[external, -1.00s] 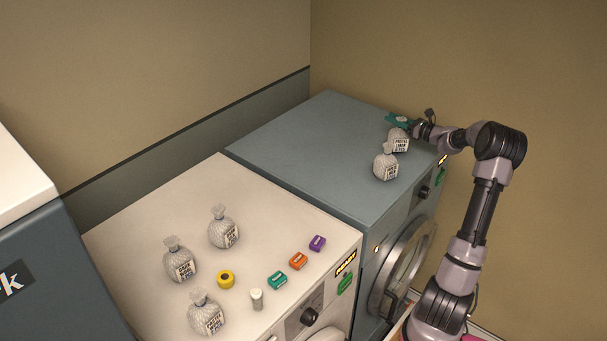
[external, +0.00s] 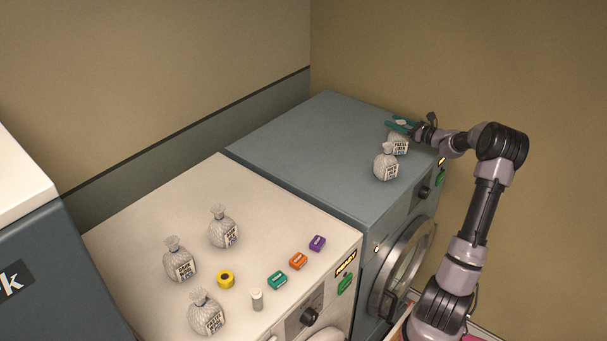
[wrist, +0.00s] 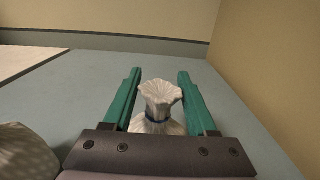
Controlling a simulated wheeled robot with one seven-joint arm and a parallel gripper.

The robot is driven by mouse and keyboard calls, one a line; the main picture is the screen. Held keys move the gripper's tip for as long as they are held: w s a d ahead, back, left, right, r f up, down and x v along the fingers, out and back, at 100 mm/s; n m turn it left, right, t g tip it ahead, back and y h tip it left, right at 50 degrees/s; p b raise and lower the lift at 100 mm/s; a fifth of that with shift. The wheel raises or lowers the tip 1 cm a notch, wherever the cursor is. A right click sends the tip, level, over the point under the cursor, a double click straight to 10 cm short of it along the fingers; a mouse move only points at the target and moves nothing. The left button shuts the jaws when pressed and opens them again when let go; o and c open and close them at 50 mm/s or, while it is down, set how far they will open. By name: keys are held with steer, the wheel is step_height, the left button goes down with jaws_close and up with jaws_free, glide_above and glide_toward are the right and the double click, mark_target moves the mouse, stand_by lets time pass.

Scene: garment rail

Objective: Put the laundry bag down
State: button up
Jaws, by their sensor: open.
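A grey laundry bag (external: 399,144) with a printed label stands upright on the blue-grey machine top (external: 300,150), near its right end. My gripper (external: 401,122) is at the bag's tied neck, and its green fingers are open. In the wrist view the bag's gathered white top (wrist: 160,100) stands between the two fingers (wrist: 157,98), with a gap on each side. The bag's lower part is hidden there by the gripper body. A second bag (external: 385,166) stands just in front of the first; part of it shows at lower left in the wrist view (wrist: 25,152).
The blue-grey top is clear at left and back. A wall (wrist: 275,70) rises close on the right.

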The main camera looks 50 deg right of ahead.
steer(key=s, duration=1.1)
